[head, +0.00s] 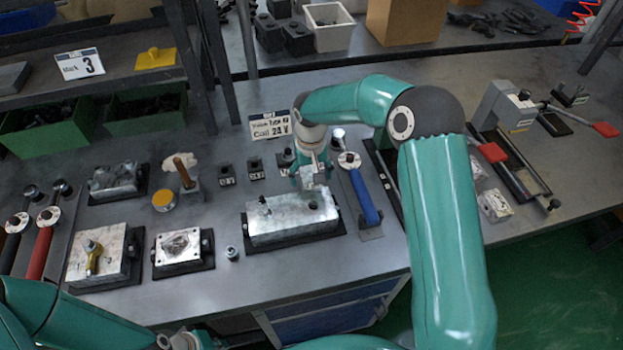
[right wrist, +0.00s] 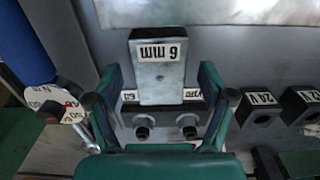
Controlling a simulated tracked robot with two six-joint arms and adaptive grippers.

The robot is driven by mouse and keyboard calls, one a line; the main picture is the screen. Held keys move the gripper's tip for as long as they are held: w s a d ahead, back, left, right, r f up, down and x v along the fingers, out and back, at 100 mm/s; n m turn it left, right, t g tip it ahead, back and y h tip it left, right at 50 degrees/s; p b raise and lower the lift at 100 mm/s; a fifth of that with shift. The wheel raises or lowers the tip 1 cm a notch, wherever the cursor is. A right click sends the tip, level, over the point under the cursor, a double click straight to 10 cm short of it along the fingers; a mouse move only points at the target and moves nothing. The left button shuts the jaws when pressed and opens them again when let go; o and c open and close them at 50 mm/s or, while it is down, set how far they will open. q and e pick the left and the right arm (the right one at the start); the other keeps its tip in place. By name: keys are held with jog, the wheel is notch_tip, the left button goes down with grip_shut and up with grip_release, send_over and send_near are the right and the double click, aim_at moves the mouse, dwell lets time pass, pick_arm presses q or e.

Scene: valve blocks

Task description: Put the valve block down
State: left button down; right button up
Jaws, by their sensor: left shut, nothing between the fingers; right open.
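The valve block (right wrist: 157,70) is a small silver block with a "6 mm" label and two dark round ports in the right wrist view. It lies between the spread fingers of my right gripper (right wrist: 165,105), which is open. In the head view my right gripper (head: 312,183) is at the back edge of a large silver metal block (head: 290,222) on a dark base. I cannot tell whether the valve block touches that metal block or the bench. My left gripper (head: 183,341) is at the bottom edge of the head view, shut and away from the bench items.
A blue-handled tool with a dial (head: 363,195) lies just right of the metal block. Small black blocks (head: 227,175) and a "Coil 24 V" card (head: 270,126) stand behind. Other metal blocks (head: 183,250) are to the left. A clamp rig (head: 510,150) stands right.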

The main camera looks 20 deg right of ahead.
jog(key=shift+f, duration=0.7)
jog(key=shift+r, duration=0.1)
grip_shut()
